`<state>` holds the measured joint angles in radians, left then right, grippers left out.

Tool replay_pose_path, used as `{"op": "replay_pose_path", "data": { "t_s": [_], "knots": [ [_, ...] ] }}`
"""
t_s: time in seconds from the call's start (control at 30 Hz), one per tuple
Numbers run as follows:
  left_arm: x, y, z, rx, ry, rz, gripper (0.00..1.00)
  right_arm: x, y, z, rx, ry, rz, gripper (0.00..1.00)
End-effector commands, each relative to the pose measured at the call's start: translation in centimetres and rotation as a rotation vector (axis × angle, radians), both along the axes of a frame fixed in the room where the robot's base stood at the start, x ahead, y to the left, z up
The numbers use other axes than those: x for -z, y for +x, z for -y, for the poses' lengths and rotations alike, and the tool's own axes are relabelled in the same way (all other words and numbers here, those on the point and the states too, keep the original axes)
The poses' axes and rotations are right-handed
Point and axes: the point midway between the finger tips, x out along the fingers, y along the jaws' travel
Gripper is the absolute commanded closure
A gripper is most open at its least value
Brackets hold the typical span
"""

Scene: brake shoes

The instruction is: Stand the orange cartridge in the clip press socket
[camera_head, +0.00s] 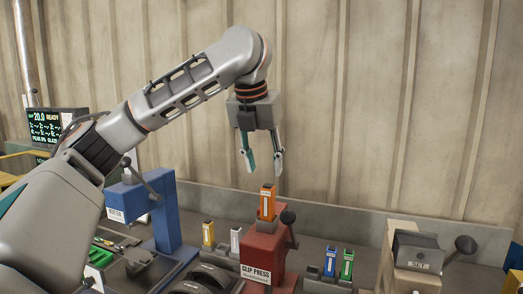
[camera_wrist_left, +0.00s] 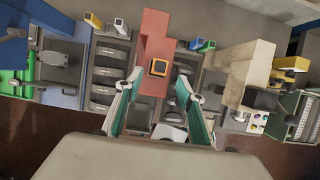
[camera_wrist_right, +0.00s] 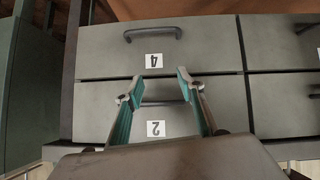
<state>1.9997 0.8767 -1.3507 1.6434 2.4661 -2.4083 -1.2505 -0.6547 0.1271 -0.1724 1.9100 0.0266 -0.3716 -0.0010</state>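The orange cartridge (camera_head: 267,202) stands upright on top of the red clip press (camera_head: 263,250). Its lower end is at the press top; I cannot see how deep it sits in the socket. In the left wrist view the cartridge (camera_wrist_left: 158,68) shows from above, with a dark top, on the red press (camera_wrist_left: 155,30). My left gripper (camera_head: 264,165) is open and empty above the cartridge, fingers pointing down and apart from it. My right gripper (camera_wrist_right: 166,80) is open and empty in front of grey drawers and is out of the head view.
A blue press (camera_head: 165,215) stands left of the clip press. Yellow (camera_head: 208,233), white (camera_head: 236,239), blue (camera_head: 330,261) and green (camera_head: 347,263) cartridges stand nearby. A wooden stand with a grey block (camera_head: 418,252) is at the right. Grey drawers (camera_wrist_right: 200,45) face my right gripper.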

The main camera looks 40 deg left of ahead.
Motion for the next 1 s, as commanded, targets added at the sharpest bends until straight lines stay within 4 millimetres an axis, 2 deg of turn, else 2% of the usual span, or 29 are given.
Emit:
{"op": "replay_pose_path", "data": {
  "t_s": [0.1, 0.3, 1.0],
  "knots": [
    [-1.9, -0.7, 0.2, 0.001, 0.002, 0.004, 0.62, 0.0, 0.0, 0.1, 0.000, -0.001, 0.000, 0.61],
    [-3.5, -1.4, 0.3, 0.000, 0.001, 0.000, 0.62, 0.0, 0.0, 0.1, 0.001, 0.000, 0.000, 0.61],
    [-3.8, -1.6, 0.4, 0.001, 0.000, -0.001, 0.62, -0.1, 0.1, -0.3, 0.009, 0.010, 0.000, 0.61]
  ]
}}
